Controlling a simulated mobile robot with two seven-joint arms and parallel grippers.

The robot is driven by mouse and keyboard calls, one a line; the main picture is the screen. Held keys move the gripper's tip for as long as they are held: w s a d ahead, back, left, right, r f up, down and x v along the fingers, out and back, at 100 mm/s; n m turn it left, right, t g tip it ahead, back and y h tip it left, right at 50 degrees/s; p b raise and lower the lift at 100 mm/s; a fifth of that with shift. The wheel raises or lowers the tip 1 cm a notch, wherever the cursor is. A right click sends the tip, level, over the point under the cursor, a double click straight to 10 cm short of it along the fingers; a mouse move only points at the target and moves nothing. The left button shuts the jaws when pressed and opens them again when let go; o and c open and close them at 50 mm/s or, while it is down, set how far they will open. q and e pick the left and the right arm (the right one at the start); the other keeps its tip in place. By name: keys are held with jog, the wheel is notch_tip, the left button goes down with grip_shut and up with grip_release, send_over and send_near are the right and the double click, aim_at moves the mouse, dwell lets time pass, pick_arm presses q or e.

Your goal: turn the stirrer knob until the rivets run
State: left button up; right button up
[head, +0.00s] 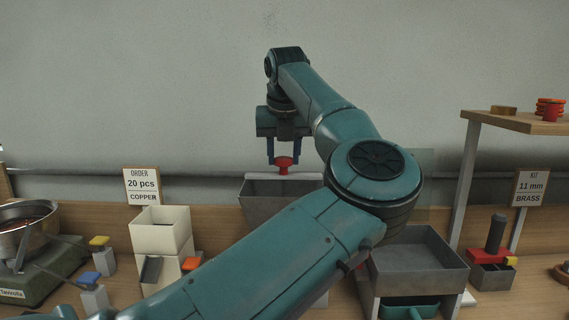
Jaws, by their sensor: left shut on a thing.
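My left gripper (284,157) points down at the centre of the head view, with its blue fingers on either side of a red knob (284,169). It is shut on this knob, which sits above a grey hopper (258,202). My left arm hides much of the hopper and what is below it. No rivets can be made out in the hopper. My right gripper is not in view.
A cream hopper (160,230) stands left under a copper order sign (143,186). A metal bowl (24,216) sits on a green base (40,278). A grey tray (418,256) and a wooden shelf (515,122) are to the right.

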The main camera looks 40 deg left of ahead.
pick_arm(q)
jog(key=m+h+b, duration=0.1)
jog(key=m, duration=0.2)
jog(key=m+t+h+b, duration=0.1)
jog(key=m+b, duration=0.1)
jog(key=m, duration=0.1)
jog(key=shift+s+a+m, duration=0.1)
jog(key=shift+a+m, duration=0.1)
jog(key=shift+m, duration=0.1)
jog(key=m+h, duration=0.2)
jog(key=m, duration=0.3)
jog(key=shift+a+m+b, duration=0.1)
jog(key=shift+m+b, duration=0.2)
jog(key=shift+h, duration=0.3)
jog(key=o, duration=1)
jog(key=shift+c, duration=0.2)
jog(key=p+v, duration=0.2)
jog(key=v, duration=1.1)
jog(key=shift+s, duration=0.1)
